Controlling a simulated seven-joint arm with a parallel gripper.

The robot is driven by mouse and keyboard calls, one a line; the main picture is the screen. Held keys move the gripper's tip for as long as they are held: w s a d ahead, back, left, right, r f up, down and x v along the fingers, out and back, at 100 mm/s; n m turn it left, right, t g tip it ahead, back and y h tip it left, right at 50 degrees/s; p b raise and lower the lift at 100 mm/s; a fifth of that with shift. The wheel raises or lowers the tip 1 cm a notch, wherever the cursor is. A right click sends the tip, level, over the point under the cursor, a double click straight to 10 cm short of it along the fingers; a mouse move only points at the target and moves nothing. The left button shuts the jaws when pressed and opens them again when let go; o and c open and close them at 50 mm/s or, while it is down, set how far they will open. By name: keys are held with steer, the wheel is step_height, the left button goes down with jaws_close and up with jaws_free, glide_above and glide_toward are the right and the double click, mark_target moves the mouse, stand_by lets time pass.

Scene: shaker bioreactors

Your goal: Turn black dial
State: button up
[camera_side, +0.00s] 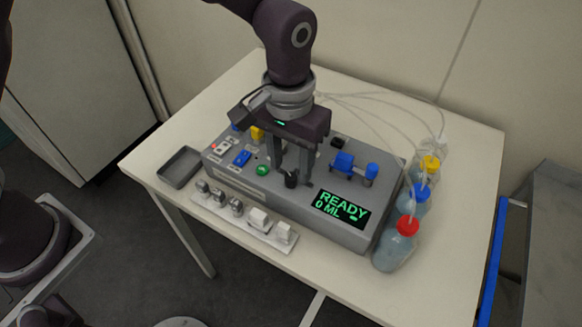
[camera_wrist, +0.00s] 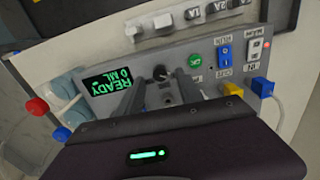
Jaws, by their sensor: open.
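The black dial (camera_side: 291,181) sits on the top face of the grey device (camera_side: 350,232), between the green button (camera_side: 263,170) and the READY 0 ML display (camera_side: 342,208). In the wrist view the dial (camera_wrist: 160,73) shows just beyond my fingertips. My gripper (camera_side: 290,174) points down at the dial with its two fingers apart, one to each side of it in the side view. In the wrist view my gripper (camera_wrist: 161,76) is open, with a gap between the fingers. I cannot tell whether either finger touches the dial.
A white rack (camera_side: 243,222) of several small fittings lies along the device's front. An empty grey tray (camera_side: 180,167) is at the left. Bottles with red (camera_side: 408,226), blue and yellow caps stand at the right. Blue valve parts (camera_side: 344,162) sit behind the display.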

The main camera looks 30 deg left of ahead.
mark_target(290, 176)
step_height(290, 176, up, 5)
steer(key=shift+f, duration=0.15)
steer(key=s+a+r+t+h, duration=0.1)
steer(key=s+a+r, duration=0.2)
steer(key=a+r, duration=0.3)
steer(key=s+a+r+t, duration=0.1)
steer(key=s+a+r, duration=0.2)
steer(key=a+r, duration=0.3)
steer(key=s+a+t+y, duration=0.1)
steer(key=s+a+t, duration=0.2)
steer(key=s+a, duration=0.6)
steer(key=s, duration=0.4)
steer(key=shift+s+a+r+t, duration=0.15)
steer(key=shift+a+r+t, duration=0.05)
steer(key=shift+a+t, duration=0.1)
